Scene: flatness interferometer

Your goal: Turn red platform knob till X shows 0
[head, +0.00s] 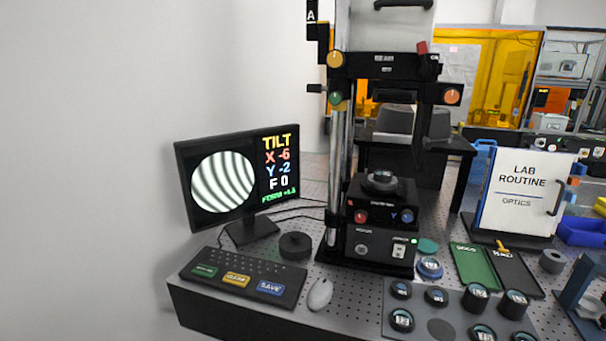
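The red platform knob (361,217) is on the left of the black platform's front face (384,203). A blue knob (407,216) sits to its right on the same face. The monitor (239,176) at the left shows curved black and white fringes and the text TILT, X -6 (278,156), Y -2 and F 0. A dark round part (380,181) rests on top of the platform. Neither of my grippers is in the head view.
A keyboard (247,277), a mouse (320,294) and a black puck (295,245) lie left of the instrument. A tray (455,331) with several round pieces, green and black mats, and a LAB ROUTINE sign (520,190) are at right. The space before the knobs looks clear.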

